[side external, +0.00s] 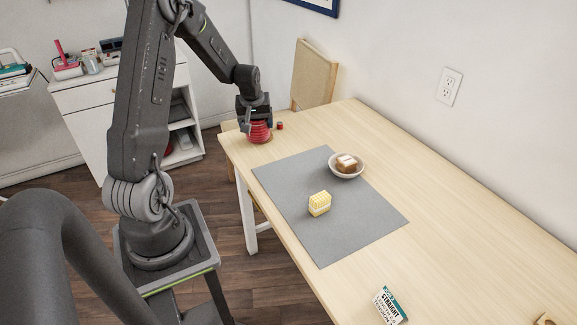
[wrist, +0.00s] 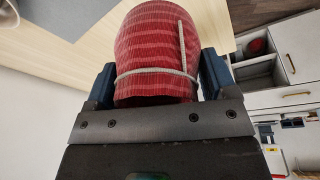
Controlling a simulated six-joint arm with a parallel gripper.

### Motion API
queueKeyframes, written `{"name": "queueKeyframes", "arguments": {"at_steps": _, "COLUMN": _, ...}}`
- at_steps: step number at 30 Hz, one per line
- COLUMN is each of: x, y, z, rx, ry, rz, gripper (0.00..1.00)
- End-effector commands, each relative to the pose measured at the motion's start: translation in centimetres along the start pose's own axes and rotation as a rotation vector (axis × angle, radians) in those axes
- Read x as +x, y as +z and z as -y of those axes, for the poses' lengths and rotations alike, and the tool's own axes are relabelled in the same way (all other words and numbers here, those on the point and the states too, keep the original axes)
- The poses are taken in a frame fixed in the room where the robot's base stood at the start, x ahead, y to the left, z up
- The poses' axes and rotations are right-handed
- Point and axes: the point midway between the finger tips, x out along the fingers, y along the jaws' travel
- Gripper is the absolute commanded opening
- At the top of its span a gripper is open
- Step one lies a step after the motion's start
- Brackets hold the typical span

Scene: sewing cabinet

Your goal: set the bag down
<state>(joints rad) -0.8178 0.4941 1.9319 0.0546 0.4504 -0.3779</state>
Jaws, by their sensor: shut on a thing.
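The bag (wrist: 155,45) is red with fine stripes and a pale cord tied around it. It fills the space between the two fingers of my gripper (wrist: 157,88) in the wrist view. In the side external view the red bag (side external: 259,133) is under my gripper (side external: 256,117), at the far left corner of the table (side external: 460,220). My gripper is shut on it. The bag's underside is at or just above the table top; I cannot tell whether it touches.
A small red object (side external: 280,126) lies just right of the bag. A grey mat (side external: 300,235) holds a yellow-and-white block (side external: 319,203) and a bowl (side external: 347,174) with a brown item. A chair (side external: 313,72) stands behind the table. A teal-and-white packet (side external: 389,306) lies at the front.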

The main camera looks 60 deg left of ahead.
Motion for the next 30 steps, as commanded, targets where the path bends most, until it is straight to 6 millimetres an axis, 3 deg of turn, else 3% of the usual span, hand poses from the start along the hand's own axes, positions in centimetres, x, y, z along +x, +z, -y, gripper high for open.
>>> {"name": "queueKeyframes", "arguments": {"at_steps": 2, "x": -0.1, "y": -0.3, "z": 1.4, "rx": -0.025, "ry": -0.005, "rz": -0.003, "gripper": 0.55}}
{"name": "queueKeyframes", "arguments": {"at_steps": 5, "x": 0.2, "y": -0.3, "z": 1.6, "rx": -0.035, "ry": -0.006, "rz": -0.003, "gripper": 0.55}}
{"name": "queueKeyframes", "arguments": {"at_steps": 21, "x": 6.7, "y": 2.1, "z": -8.1, "rx": -0.035, "ry": -0.007, "rz": -0.002, "gripper": 0.55}}
{"name": "queueKeyframes", "arguments": {"at_steps": 30, "x": 8.4, "y": 2.6, "z": -9.0, "rx": -0.039, "ry": -0.008, "rz": -0.002, "gripper": 0.55}}
